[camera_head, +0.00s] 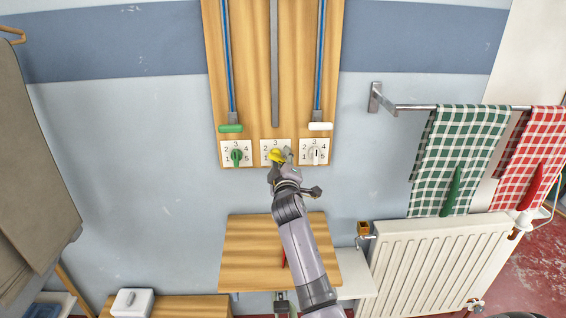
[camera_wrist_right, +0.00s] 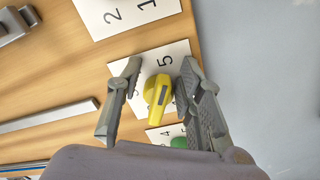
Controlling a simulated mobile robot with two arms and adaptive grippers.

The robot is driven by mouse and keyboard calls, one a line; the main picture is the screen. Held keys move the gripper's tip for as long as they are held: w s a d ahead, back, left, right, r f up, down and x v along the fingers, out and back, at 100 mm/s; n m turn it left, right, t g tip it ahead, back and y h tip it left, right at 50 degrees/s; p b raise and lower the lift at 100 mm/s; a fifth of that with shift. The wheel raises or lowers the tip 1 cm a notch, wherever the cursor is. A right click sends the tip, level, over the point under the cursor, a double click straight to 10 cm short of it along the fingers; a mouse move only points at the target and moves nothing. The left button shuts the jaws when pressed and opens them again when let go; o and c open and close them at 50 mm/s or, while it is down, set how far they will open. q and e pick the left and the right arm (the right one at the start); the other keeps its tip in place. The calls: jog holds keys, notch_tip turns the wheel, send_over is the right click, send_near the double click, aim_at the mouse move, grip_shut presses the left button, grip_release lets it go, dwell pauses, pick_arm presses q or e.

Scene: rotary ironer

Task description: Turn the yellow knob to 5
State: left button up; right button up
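The yellow knob (camera_head: 274,155) sits on the middle white dial plate (camera_head: 267,147) of the wooden wall panel. In the right wrist view the yellow knob (camera_wrist_right: 156,98) stands between the fingers of my right gripper (camera_wrist_right: 161,78). The right finger is close beside it, and a gap shows at the left finger. The gripper is open around the knob; contact is unclear. A 5 shows on the plate above the knob in this view; the left finger covers other digits. I cannot tell which number the knob points to. My right gripper (camera_head: 281,160) also shows in the head view.
A green knob (camera_head: 236,155) and a white knob (camera_head: 315,155) flank the yellow one closely. A green handle (camera_head: 231,128) and a white handle (camera_head: 320,126) hang above. A wooden table (camera_head: 245,255) lies below. A radiator (camera_head: 440,265) and towel rail (camera_head: 405,107) stand right.

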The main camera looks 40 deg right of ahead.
jog(key=shift+a, duration=0.15)
jog(key=shift+s+f, duration=0.1)
jog(key=shift+s+a, duration=0.2)
jog(key=shift+s, duration=0.1)
jog(key=v, duration=1.1)
